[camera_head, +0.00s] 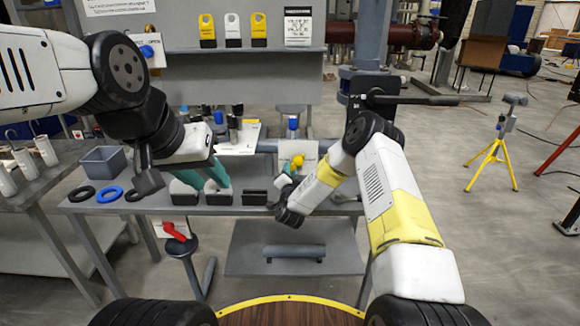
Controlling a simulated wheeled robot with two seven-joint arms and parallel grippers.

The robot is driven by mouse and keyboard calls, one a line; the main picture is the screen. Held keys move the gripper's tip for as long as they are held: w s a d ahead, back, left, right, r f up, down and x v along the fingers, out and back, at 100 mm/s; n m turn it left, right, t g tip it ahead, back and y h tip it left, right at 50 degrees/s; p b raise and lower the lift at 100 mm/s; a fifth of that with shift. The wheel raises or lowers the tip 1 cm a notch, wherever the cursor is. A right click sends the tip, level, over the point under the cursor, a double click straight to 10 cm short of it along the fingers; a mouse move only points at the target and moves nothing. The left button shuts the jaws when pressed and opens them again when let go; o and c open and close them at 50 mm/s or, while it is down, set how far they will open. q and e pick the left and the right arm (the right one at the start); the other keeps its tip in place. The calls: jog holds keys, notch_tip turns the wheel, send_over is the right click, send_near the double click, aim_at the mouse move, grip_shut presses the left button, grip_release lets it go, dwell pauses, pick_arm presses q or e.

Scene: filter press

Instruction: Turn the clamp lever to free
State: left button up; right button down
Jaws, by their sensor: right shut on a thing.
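I cannot tell for sure which part is the clamp lever. A long black lever (410,99) sticks out to the right from the grey column. A red lever (174,231) is on a low stand under the bench at the left.
The grey bench (150,205) carries black and blue rings (109,194), a grey bin (103,162) and black blocks (255,197). A yellow tripod (495,150) stands on open floor at the right.

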aim_at(306, 165)
jog(key=shift+f+n, duration=0.1)
jog(key=shift+n, duration=0.3)
jog(key=n, duration=0.1)
jog(key=d+n, duration=0.1)
jog(key=n, duration=0.1)
jog(key=shift+d+f+n, duration=0.1)
jog(key=shift+f+n, duration=0.2)
jog(key=shift+f, duration=0.1)
jog(key=n, duration=0.1)
jog(key=d+n, duration=0.1)
jog(key=n, duration=0.2)
jog(key=shift+d+f+n, duration=0.2)
jog(key=shift+d+n, duration=0.1)
jog(key=shift+d, duration=0.05)
jog(key=n, duration=0.1)
jog(key=d+n, duration=0.1)
jog(key=n, duration=0.1)
jog(key=shift+d+r+n, duration=0.1)
jog(key=shift+d+n, duration=0.1)
jog(key=shift+n, duration=0.1)
jog(key=n, duration=0.1)
jog(key=d+n, duration=0.1)
jog(key=n, duration=0.1)
jog(key=r+n, duration=0.1)
jog(key=n, duration=0.1)
jog(key=shift+d, duration=0.4)
jog(key=shift+n, duration=0.3)
jog(key=c, duration=1.2)
grip_release()
jog(key=shift+s, duration=0.1)
